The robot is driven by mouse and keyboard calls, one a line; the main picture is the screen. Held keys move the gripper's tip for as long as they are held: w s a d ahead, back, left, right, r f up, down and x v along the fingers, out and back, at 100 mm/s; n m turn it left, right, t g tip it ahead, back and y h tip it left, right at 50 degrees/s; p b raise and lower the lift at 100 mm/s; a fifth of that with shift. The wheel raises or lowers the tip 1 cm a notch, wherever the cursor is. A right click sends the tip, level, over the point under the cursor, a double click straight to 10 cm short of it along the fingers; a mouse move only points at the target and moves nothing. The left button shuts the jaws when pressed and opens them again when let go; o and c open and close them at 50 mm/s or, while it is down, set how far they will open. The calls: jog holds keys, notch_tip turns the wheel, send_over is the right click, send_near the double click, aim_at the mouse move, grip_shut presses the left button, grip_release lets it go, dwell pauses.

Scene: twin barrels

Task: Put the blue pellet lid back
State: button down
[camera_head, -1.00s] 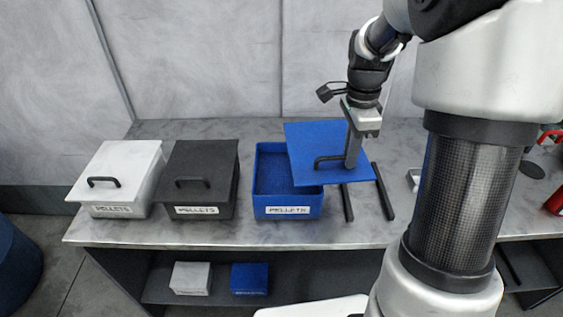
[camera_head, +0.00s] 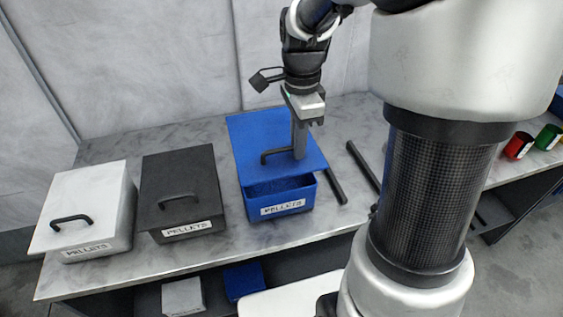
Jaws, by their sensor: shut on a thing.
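The blue lid (camera_head: 252,133) is a flat square plate with a black bar handle (camera_head: 272,155). My gripper (camera_head: 299,152) is shut on the handle, pointing down. The blue pellet bin (camera_head: 255,211) stands on the bench with a white PELLETS label on its front. The lid is over the bin's back part and set back from it, so a strip of the bin's open top shows at the front. I cannot tell whether the lid touches the bin's rim. The bin's back is hidden under the lid.
A black lidded bin (camera_head: 189,176) and a white lidded bin (camera_head: 90,205) stand to the left. Black bars (camera_head: 363,166) lie on the bench to the right. A red can (camera_head: 518,145) and a green can (camera_head: 548,137) stand at far right. Smaller boxes sit on the shelf below.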

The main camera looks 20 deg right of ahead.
aim_at(297, 167)
notch_tip(297, 167, down, 8)
jog(key=shift+r+b, duration=0.15)
jog(key=shift+b, duration=0.15)
jog(key=shift+f, duration=0.3)
jog(key=c, duration=1.8)
grip_release()
jog(key=shift+c, duration=0.2)
